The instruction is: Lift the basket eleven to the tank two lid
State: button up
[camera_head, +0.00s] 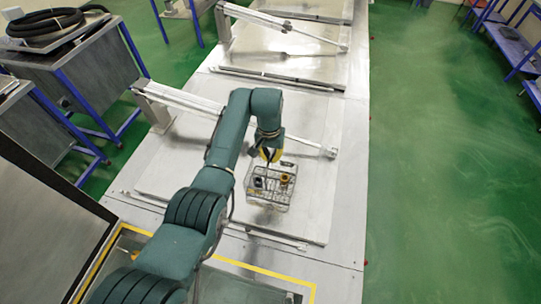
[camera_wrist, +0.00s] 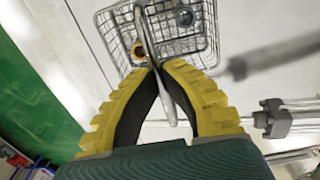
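A wire basket (camera_head: 268,204) appears over the right part of a flat pale metal lid (camera_head: 312,215) in the head view. I cannot tell whether it touches the lid. It holds a dark round part and a brownish-yellow ring-like part. My gripper (camera_head: 270,155) is above the basket. In the wrist view, the yellow fingers of my gripper (camera_wrist: 157,68) are closed together on the basket's thin metal handle, and the basket (camera_wrist: 206,38) shows beyond the fingertips. No label is readable on the basket or lid.
Another flat lid (camera_head: 300,68) lies farther back. A white lever arm (camera_head: 235,122) runs across the near lid, close to my arm. A blue-framed bench (camera_head: 75,65) with a coiled black hose stands at left. The green floor (camera_head: 440,190) at right is clear.

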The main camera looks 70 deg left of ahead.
jog(key=o, duration=0.5)
jog(key=shift+r, duration=0.1)
jog(key=shift+o, duration=0.2)
notch_tip(320, 180, up, 24)
jog(key=p, duration=0.7)
jog(key=shift+s+a, duration=0.1)
dwell(0.3)
